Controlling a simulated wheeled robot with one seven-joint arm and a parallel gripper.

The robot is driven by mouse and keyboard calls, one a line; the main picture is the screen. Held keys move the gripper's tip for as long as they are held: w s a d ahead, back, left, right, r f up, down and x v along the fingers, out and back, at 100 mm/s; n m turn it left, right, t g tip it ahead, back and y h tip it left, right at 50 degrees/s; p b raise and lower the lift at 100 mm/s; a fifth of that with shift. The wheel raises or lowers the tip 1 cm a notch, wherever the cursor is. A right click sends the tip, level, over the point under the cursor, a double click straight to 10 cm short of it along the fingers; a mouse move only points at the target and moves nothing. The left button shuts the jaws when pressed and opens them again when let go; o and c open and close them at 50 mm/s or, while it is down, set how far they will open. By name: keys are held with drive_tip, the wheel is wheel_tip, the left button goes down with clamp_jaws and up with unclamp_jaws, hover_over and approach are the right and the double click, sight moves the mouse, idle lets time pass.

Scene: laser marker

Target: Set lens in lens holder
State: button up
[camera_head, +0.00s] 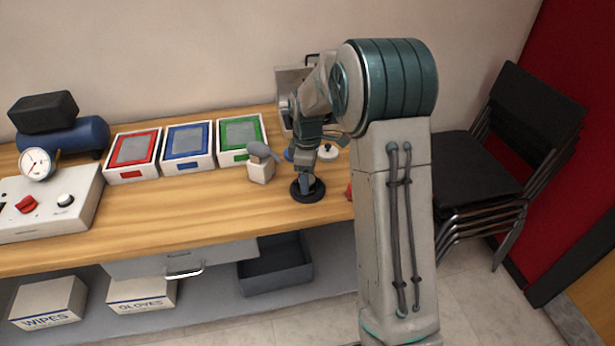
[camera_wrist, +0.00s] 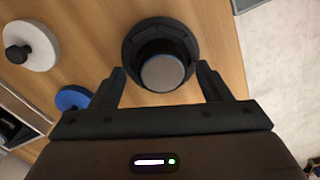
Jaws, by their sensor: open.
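A black round holder with a wide dark base (camera_head: 307,193) stands on the wooden bench below my gripper (camera_head: 307,180). In the wrist view the black holder (camera_wrist: 131,48) lies just beyond my open fingers (camera_wrist: 163,80). A grey round disc (camera_wrist: 162,73) sits at the near side of its dark cup, between the fingertips. It looks like the lens, but I cannot tell for sure, nor how it is seated. The fingers stand apart on either side of it, with visible gaps.
A white knobbed disc (camera_wrist: 40,52) and a blue disc (camera_wrist: 73,97) lie left of the holder in the wrist view. The bench's right edge is close to the holder.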

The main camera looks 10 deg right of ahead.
wheel_tip(320, 180, up, 11)
drive_tip(key=s+m+t, duration=0.3)
drive_tip(key=s+m, duration=1)
drive_tip(key=s, duration=1.4)
drive_tip(key=shift+s+r+m, duration=0.3)
drive_tip(key=shift+s+r, duration=0.1)
